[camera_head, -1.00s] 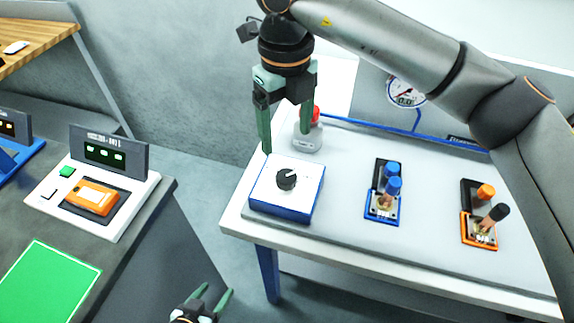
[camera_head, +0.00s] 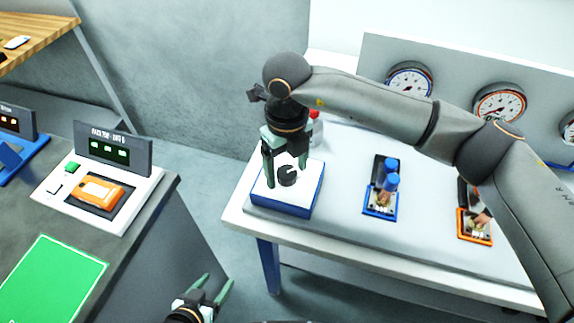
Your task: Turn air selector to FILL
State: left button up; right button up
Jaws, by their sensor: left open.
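The air selector is a white-topped box with blue sides (camera_head: 283,205) at the table's left front corner. Its round black knob (camera_head: 288,177) has a pale pointer line towards the upper right. Labels on the box are not readable. My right gripper (camera_head: 286,174) points down over the box with its fingers apart, one on each side of the knob in the picture. I cannot tell whether they touch it. My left gripper (camera_head: 218,281) is open and empty at the bottom, below and left of the table.
A blue-based valve block (camera_head: 380,204) and an orange-based one (camera_head: 475,226) stand to the right. Gauges (camera_head: 409,80) are on the back panel. A red-topped item (camera_head: 316,130) is partly hidden behind my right gripper.

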grip_shut()
dwell(0.4)
